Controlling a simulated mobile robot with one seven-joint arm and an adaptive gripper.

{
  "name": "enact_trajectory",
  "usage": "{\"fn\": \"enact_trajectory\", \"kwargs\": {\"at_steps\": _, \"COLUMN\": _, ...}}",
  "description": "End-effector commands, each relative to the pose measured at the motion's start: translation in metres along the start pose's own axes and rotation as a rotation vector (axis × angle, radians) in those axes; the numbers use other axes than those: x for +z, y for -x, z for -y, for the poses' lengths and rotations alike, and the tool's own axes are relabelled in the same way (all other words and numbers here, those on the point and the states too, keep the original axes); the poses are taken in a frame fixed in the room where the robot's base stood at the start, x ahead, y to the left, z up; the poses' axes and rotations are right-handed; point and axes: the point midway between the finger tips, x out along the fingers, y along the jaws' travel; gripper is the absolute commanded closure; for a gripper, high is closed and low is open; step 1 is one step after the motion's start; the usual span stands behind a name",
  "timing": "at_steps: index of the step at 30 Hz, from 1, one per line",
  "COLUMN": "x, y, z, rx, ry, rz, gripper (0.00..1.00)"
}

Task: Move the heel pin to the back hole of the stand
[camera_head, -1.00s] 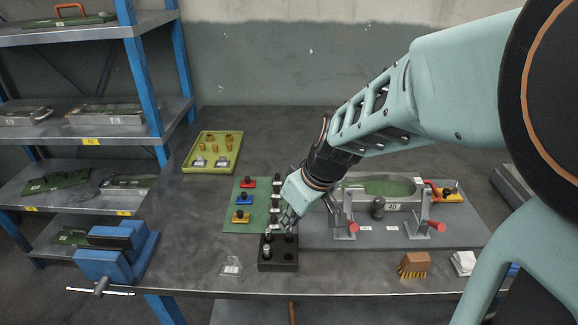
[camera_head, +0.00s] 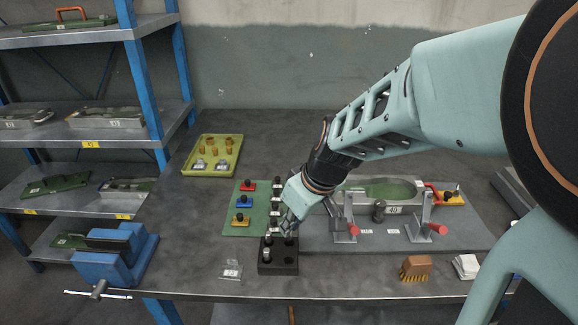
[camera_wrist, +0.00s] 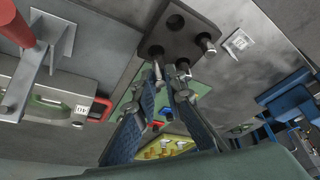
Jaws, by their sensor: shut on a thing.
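The stand (camera_head: 278,268) is a dark block with holes near the table's front edge. It also shows at the top of the wrist view (camera_wrist: 196,14). One metal pin (camera_head: 267,254) stands in its left side in the head view; it also shows in the wrist view (camera_wrist: 208,44). My gripper (camera_head: 288,227) is at the stand's back edge, angled down from the right. In the wrist view, my blue-sided fingers (camera_wrist: 170,80) reach towards the stand's near holes. They are shut on a small metal piece, likely the heel pin, mostly hidden by the fingertips. I cannot tell whether it touches a hole.
A green mat (camera_head: 236,222) with red, blue and yellow knobbed pieces lies behind left. The mould (camera_head: 380,190) with red-handled clamps is close on the right. A yellow tray (camera_head: 212,155), a brush (camera_head: 416,268) and a blue vice (camera_head: 117,258) stand farther off.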

Motion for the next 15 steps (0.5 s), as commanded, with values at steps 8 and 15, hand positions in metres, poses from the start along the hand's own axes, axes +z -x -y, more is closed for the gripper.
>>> {"fn": "enact_trajectory", "kwargs": {"at_steps": 8, "x": 0.0002, "y": -0.0009, "z": -0.0001, "rx": 0.000, "ry": 0.000, "rz": -0.001, "gripper": 1.00}}
{"fn": "enact_trajectory", "kwargs": {"at_steps": 15, "x": 0.0020, "y": -0.0055, "z": -0.0001, "rx": 0.000, "ry": 0.000, "rz": -0.001, "gripper": 1.00}}
